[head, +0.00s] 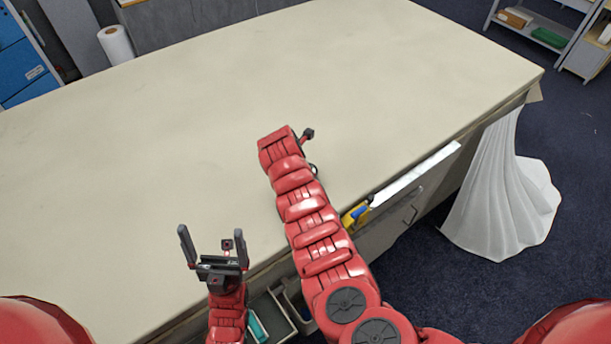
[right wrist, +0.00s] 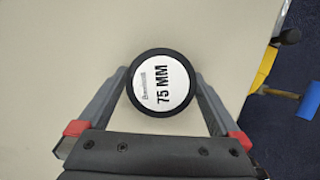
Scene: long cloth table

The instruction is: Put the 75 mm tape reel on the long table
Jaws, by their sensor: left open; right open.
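The 75 mm tape reel (right wrist: 163,96) is a black round reel with a white face printed "75 MM", seen face-on in the right wrist view. It lies between the fingertips of my right gripper (right wrist: 162,78), which is open around it. The pale long table (head: 400,80) is beneath; I cannot tell how closely the reel meets its top. In the head view my right arm reaches over the table and hides the reel and right gripper. My left gripper (head: 212,238) is open and empty, fingers up, at the table's near edge.
A paper roll (head: 115,45) stands beyond the table's far left edge. White cloth (head: 505,195) hangs at the right end. A yellow and blue item (head: 355,215) and an open drawer (head: 268,318) are along the near side. Most of the tabletop is clear.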

